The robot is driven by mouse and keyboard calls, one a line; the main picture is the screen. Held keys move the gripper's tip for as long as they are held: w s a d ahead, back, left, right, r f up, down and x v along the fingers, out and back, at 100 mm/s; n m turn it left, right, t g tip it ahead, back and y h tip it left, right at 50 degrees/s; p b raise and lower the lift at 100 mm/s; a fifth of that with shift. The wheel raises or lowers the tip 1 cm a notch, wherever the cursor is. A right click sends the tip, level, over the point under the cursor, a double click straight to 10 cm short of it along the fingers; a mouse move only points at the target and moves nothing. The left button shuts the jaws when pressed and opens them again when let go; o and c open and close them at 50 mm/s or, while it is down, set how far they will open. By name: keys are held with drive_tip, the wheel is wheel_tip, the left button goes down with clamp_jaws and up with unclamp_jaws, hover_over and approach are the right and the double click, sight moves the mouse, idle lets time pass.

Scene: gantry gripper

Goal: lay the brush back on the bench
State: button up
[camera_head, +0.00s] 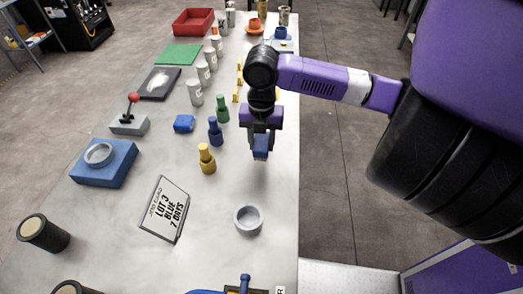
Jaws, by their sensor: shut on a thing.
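My gripper (261,137) hangs over the right part of the pale bench (215,270), pointing down. It is shut on a blue thing (261,153), which I take to be the brush. Only a short blue part of it shows below the jaws. The rest is hidden by the gripper, and I see no bristles. I cannot tell from this view whether it touches the bench or is just above it.
Yellow (206,160), blue (215,133) and green (222,110) bottles stand left of my gripper. A grey ring-shaped dish (248,219) and a lettered card (164,212) are nearer. Bare bench lies between the gripper and dish. The bench's right edge is close.

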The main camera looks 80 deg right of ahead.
sight(262, 141)
drive_tip(key=shift+f, duration=2.2)
drive_tip(key=shift+f, duration=0.2)
drive_tip(key=o, duration=1.2)
drive_tip(key=shift+r, duration=0.15)
wheel_tip(262, 141, up, 12)
drive_tip(key=shift+r+b, duration=0.1)
drive_tip(key=shift+b, duration=0.25)
drive_tip(key=shift+s, duration=0.1)
